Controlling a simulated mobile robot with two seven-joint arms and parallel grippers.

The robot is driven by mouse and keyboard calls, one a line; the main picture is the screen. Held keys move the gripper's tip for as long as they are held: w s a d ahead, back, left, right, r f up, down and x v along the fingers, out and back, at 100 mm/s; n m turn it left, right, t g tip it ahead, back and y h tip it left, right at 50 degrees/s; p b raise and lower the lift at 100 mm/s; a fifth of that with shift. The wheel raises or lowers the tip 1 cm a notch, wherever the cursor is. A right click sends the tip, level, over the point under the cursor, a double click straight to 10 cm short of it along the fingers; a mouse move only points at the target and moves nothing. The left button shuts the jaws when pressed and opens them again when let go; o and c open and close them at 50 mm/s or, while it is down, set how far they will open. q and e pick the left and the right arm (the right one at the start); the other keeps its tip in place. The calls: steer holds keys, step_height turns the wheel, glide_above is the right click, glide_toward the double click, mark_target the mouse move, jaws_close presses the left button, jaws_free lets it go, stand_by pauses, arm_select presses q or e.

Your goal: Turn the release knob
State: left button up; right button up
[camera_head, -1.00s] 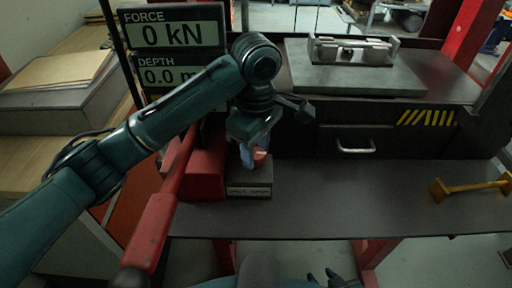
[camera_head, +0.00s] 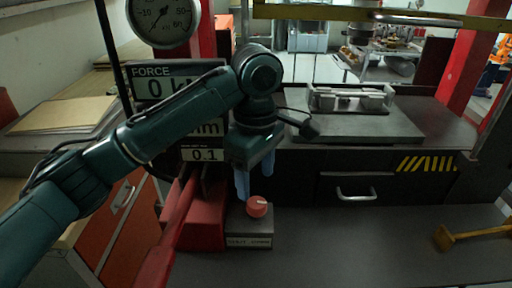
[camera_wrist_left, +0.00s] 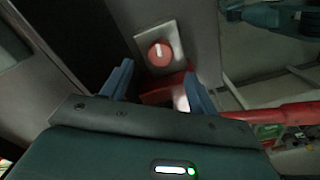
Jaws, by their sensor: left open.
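The release knob (camera_head: 257,207) is a round red knob with a light mark, on a small grey box with a label plate (camera_head: 249,241). In the left wrist view the knob (camera_wrist_left: 159,53) sits on a pale square plate, its white line close to upright in the picture. My left gripper (camera_head: 243,187) is open and empty, its blue fingers pointing down just above and left of the knob in the head view. In the wrist view its fingertips (camera_wrist_left: 158,82) are spread apart, with the knob beyond them and not between them. My right gripper does not clearly show.
A red pump body (camera_head: 203,222) with a long red lever (camera_head: 166,254) stands left of the knob. Behind are a force display (camera_head: 150,88) and a round gauge (camera_head: 163,18). A grey plate with a metal fixture (camera_head: 350,98) lies right. The bench front (camera_head: 345,240) is clear up to a yellow-brown tool (camera_head: 470,234).

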mark_target(256, 202)
arm_select(q)
step_height(256, 202, up, 7)
steer(key=shift+f, duration=0.15)
stand_by(0.4)
